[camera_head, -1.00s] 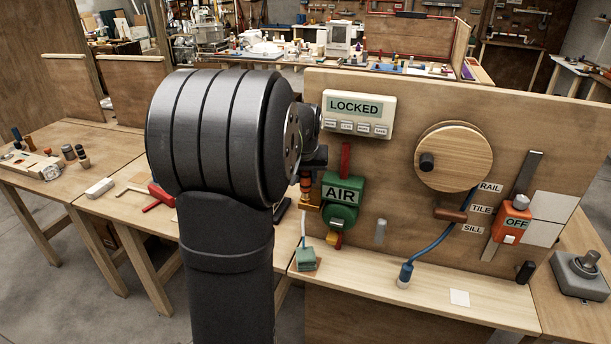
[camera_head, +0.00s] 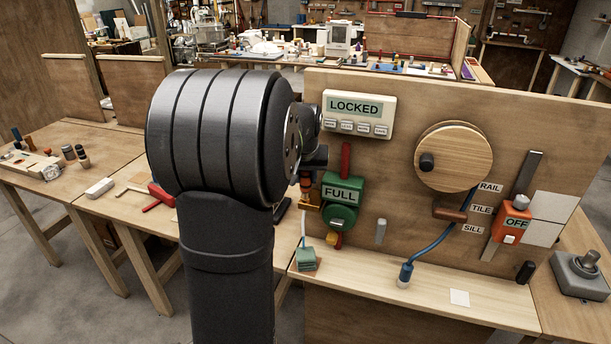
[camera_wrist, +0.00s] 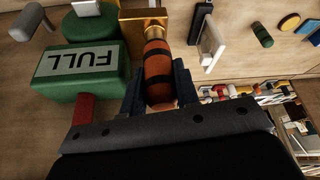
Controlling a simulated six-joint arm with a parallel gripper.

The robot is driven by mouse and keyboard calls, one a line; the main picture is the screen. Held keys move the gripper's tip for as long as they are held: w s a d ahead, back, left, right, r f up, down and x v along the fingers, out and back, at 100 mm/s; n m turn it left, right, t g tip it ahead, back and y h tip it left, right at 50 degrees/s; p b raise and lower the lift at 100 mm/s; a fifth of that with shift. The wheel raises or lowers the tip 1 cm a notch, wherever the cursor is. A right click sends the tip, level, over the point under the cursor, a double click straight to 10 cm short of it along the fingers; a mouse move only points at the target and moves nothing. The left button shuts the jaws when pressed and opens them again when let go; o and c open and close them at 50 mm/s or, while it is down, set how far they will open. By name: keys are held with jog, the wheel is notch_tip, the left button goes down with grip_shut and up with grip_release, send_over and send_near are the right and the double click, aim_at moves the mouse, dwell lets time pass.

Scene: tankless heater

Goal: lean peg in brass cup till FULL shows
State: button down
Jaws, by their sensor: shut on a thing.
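The peg (camera_wrist: 158,72), orange-brown with dark bands, is between the fingers of my gripper (camera_wrist: 158,85) in the wrist view. My gripper is shut on it. The peg's far end meets the brass cup (camera_wrist: 143,22), and how deep it sits is hidden. The green unit (camera_wrist: 75,75) beside the cup shows FULL, upside down in this view. In the head view, the sign (camera_head: 341,194) on the green unit also reads FULL. The peg shows small there (camera_head: 305,188), above the brass cup (camera_head: 309,208), partly hidden by my arm.
A white panel reading LOCKED (camera_head: 358,114) is on the board above. A red bar (camera_head: 346,160) rises above the green unit.

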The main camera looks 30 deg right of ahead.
dwell(0.3)
jog(key=shift+r, duration=3.5)
